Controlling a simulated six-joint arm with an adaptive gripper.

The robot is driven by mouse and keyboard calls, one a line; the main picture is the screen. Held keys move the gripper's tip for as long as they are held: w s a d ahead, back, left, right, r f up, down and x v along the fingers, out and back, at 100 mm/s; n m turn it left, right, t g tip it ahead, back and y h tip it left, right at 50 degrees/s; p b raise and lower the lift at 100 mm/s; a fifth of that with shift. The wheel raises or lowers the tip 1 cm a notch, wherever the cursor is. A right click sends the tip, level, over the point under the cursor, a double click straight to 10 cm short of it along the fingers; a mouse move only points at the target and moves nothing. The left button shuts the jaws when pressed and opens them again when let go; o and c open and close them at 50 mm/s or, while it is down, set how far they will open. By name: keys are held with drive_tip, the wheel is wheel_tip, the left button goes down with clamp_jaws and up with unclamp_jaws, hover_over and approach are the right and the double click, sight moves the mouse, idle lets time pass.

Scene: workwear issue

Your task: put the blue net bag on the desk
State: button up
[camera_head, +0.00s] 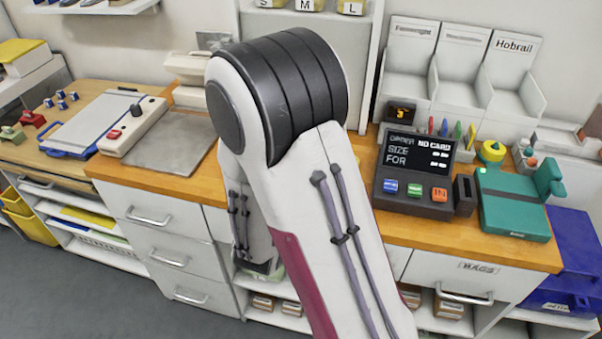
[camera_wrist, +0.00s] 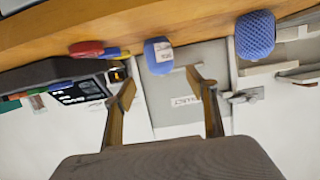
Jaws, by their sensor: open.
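In the wrist view, a rounded blue thing with a net-like texture (camera_wrist: 255,35) shows at the upper right, against the brown wooden surface. A second rounded blue thing with a white label (camera_wrist: 158,58) shows at the upper middle. In the head view my arm hides the gripper, and neither blue thing shows. The wooden desk (camera_head: 520,252) runs along the wall.
On the desk stand a dark terminal (camera_head: 415,165) and a teal device (camera_head: 512,203). A control box (camera_head: 132,128) and a grey mat (camera_head: 172,150) are at left. A blue bin (camera_head: 575,260) is at far right. White drawers and shelves lie below the desk.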

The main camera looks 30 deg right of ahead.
drive_tip(key=shift+s+a+r, duration=0.15)
drive_tip(key=shift+s+a, duration=0.1)
idle(0.6)
drive_tip(key=shift+w+a+r+y, duration=0.15)
drive_tip(key=shift+w+a+y, duration=0.25)
drive_tip(key=shift+a, duration=0.1)
drive_tip(key=s+a+r+n+y, duration=0.2)
drive_tip(key=a+r+y, duration=0.25)
drive_tip(key=a, duration=0.25)
drive_tip(key=s+a+r+n+y, duration=0.1)
drive_tip(key=a+r+n+y, duration=0.3)
drive_tip(key=a, duration=0.3)
drive_tip(key=s+r+n+g, duration=0.1)
drive_tip(key=s+r+g, duration=0.1)
drive_tip(key=s, duration=0.9)
drive_tip(key=s+d+r+n+g+y, duration=0.1)
drive_tip(key=s+r+n+g, duration=0.1)
drive_tip(key=s, duration=0.9)
drive_tip(key=shift+g, duration=0.4)
